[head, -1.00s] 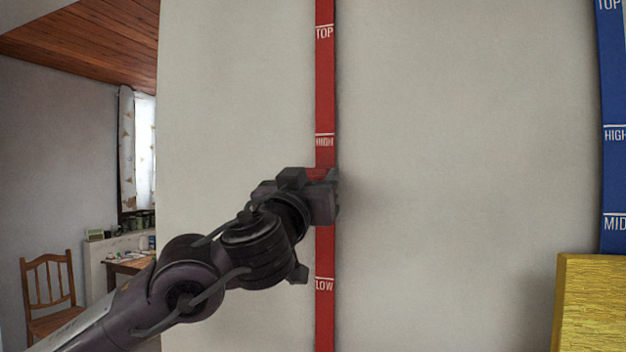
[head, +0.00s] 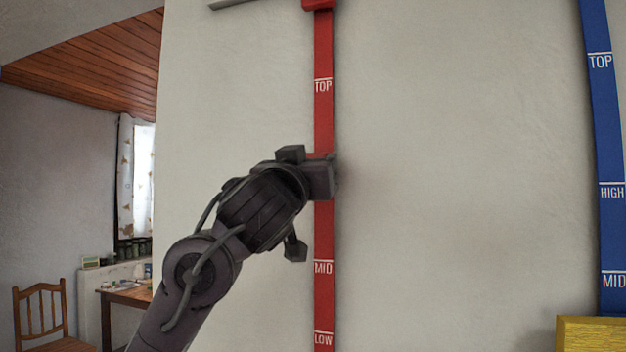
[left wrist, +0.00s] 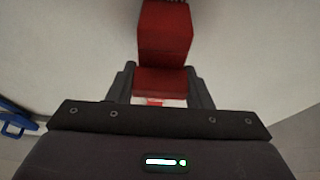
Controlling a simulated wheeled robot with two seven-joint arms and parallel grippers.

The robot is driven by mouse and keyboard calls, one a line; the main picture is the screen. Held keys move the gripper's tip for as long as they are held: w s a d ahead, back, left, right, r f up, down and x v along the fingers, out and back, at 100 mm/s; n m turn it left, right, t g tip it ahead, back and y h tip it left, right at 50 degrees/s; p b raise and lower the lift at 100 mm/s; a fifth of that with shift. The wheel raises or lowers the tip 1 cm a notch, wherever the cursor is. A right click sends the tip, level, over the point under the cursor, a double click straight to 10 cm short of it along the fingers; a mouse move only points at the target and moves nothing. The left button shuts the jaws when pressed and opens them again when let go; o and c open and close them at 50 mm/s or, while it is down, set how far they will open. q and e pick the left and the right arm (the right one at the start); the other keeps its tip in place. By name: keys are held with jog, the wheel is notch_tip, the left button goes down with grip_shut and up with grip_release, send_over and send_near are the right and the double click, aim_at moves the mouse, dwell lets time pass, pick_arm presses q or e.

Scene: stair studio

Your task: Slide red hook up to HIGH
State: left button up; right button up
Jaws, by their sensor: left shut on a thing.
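A vertical red strip (head: 324,120) runs up the wall, with white marks TOP, MID and LOW showing; the HIGH mark is hidden behind my gripper. My left gripper (head: 322,176) is at the strip between TOP and MID. In the left wrist view, my left gripper (left wrist: 160,88) is shut on the red hook (left wrist: 163,82), whose red block sits between the two fingers. In the head view the hook is mostly hidden by the gripper. My right gripper is in neither view.
A blue strip (head: 602,120) with TOP, HIGH and MID marks is at the right. A yellow block (head: 592,335) stands at lower right. A chair (head: 42,315) and table are far left. The wall between strips is clear.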

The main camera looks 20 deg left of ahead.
pick_arm(q)
jog(key=shift+r, duration=0.85)
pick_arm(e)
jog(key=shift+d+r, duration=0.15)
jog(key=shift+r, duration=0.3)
pick_arm(q)
jog(key=shift+f, duration=0.1)
jog(key=o, duration=1.4)
jog(key=shift+s+a, duration=0.15)
jog(key=shift+a, duration=0.05)
jog(key=shift+c, duration=0.2)
jog(key=shift+d+f, duration=0.1)
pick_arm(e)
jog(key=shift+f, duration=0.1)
